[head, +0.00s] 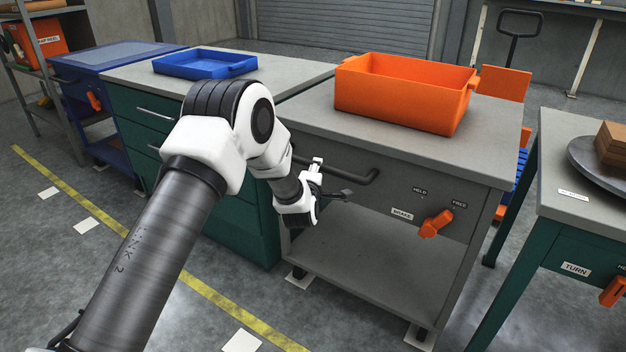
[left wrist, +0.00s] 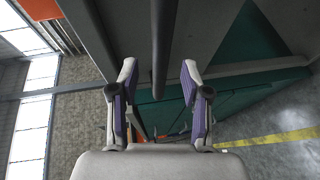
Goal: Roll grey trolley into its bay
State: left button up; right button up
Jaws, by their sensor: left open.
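The grey trolley (head: 345,130) stands in the middle of the head view, with an open lower shelf and a dark bar handle (head: 358,178) on its front. Its orange brake lever (head: 436,223) tilts up to the right, toward the FREE label. My left gripper (head: 330,182) is at the left part of the handle. In the left wrist view the open fingers (left wrist: 159,70) stand either side of the dark bar (left wrist: 162,45), with a gap on both sides. I cannot tell which spot is the trolley's bay. My right gripper is not in view.
An orange bin (head: 400,98) rides on the trolley top. A green drawer cabinet (head: 150,125) with a blue tray (head: 205,65) stands close on its left. A green bench (head: 560,215) stands to the right, across a narrow gap. Open floor with a yellow line (head: 200,290) lies in front.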

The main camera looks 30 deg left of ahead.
pick_arm(q)
jog(key=v, duration=0.6)
jog(key=shift+s+d+r, duration=0.1)
jog(key=shift+s, duration=0.05)
jog(key=s+d+f+m+g, duration=0.15)
jog(key=s+f, duration=0.35)
jog(key=f, duration=0.7)
jog(key=s+d+f+m+g+h, duration=0.1)
jog(key=s+d+f+m+g, duration=0.15)
jog(key=s+f, duration=0.5)
jog(key=s+d+f+m+g+h, duration=0.2)
jog(key=s+f+m+g, duration=0.25)
jog(key=s, duration=0.65)
jog(key=s+d+f+m+g+h, duration=0.1)
jog(key=s+d+f+m+g, duration=0.15)
jog(key=s+f, duration=0.55)
jog(key=s+d+r+m+g+h, duration=0.15)
jog(key=s+m+g, duration=0.25)
jog(key=s+m, duration=0.6)
notch_tip(320, 180, up, 23)
jog(key=s+p, duration=0.1)
jog(key=p, duration=2.1)
jog(key=shift+s+r+n+p, duration=0.2)
jog(key=shift+s+n+p, duration=0.1)
jog(key=shift+s, duration=0.05)
